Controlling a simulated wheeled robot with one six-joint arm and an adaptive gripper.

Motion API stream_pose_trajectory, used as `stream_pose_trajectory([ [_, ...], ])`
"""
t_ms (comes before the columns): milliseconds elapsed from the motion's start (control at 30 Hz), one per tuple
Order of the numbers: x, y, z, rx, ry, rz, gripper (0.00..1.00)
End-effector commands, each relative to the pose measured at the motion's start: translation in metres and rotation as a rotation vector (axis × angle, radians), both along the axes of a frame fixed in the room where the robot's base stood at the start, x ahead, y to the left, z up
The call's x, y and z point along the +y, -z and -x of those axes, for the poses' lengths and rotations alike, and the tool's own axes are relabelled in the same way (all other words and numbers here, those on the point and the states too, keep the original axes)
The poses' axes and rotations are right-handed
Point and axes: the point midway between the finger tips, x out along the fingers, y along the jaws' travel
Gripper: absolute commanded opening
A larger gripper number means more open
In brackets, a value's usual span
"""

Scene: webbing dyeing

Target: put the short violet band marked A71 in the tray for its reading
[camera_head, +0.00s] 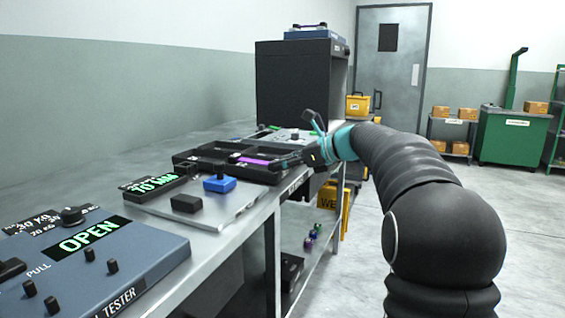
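A violet band (256,161) lies in a black compartmented tray (207,154) on the bench, with a dark end piece at its left. Its marking is too small to read. My gripper (291,140) is at the tray's right end, at the bench's front edge. Its two fingers are spread wide, one pointing up and one reaching left over the tray's rim near the band's right end. Nothing shows between the fingers. I cannot tell whether the lower finger touches the band.
A blue tester (150,255) with a green "OPEN" display stands in front. Behind it, a plate (240,200) carries a blue block (219,183), a black block and a green readout (152,184). A large dark cabinet (293,85) stands at the back. Open floor lies right.

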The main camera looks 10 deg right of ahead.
Motion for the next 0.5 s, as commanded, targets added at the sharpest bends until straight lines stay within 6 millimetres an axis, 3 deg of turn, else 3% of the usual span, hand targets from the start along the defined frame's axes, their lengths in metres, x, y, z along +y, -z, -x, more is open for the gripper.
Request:
stream_pose_trajectory([
  [33,0.0003,0.0180,-0.0005,0.028,-0.009,0.007,0.64],
  [67,0.0004,0.0182,-0.0005,0.028,-0.009,0.007,0.72],
  [500,0.0001,0.0185,-0.0007,0.027,-0.008,0.008,0.72],
])
